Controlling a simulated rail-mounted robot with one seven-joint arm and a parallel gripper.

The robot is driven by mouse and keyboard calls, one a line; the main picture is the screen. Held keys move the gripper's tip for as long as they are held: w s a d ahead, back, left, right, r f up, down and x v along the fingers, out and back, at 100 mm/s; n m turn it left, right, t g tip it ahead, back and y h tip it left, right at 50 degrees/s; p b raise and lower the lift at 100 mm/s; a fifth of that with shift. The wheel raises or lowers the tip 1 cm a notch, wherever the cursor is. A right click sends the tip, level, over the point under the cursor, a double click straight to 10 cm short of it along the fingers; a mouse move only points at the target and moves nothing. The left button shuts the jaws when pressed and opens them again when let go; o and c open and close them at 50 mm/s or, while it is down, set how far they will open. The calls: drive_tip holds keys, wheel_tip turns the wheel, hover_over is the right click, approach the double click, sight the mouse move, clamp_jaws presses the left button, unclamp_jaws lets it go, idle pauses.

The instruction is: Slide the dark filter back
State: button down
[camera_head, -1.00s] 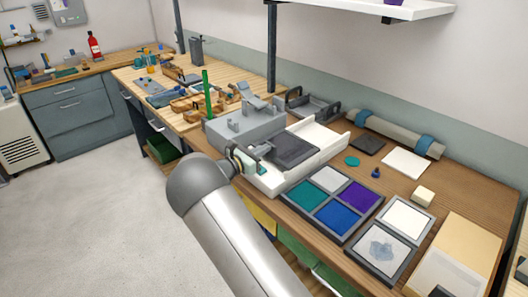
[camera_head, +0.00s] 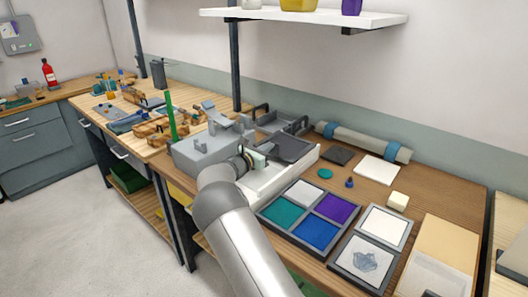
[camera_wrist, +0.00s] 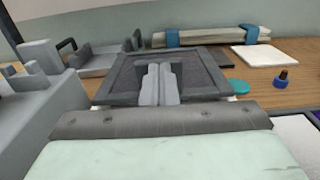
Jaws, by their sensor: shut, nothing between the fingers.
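The dark filter (camera_head: 292,148) is a flat, dark grey framed panel. It lies at the back end of a white tray (camera_head: 277,181), whose front part is bare. In the wrist view the filter (camera_wrist: 205,73) lies straight ahead of my gripper. My gripper (camera_head: 262,158) is shut and empty at the filter's front edge. In the wrist view its closed fingertips (camera_wrist: 158,75) overlap the filter's front frame and hide part of it. I cannot tell whether they touch it.
A grey box-shaped machine (camera_head: 204,148) stands left of the tray. A black-handled grey tray (camera_head: 282,122) is behind it. A frame of coloured panels (camera_head: 285,212) lies to the front right. A rolled pale bundle with blue bands (camera_head: 362,142) lies along the wall.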

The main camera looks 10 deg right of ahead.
drive_tip(key=shift+d+r, duration=0.15)
drive_tip(key=shift+r, duration=0.05)
drive_tip(key=b+v, duration=0.2)
drive_tip(key=v, duration=1.2)
drive_tip(key=shift+f, duration=0.15)
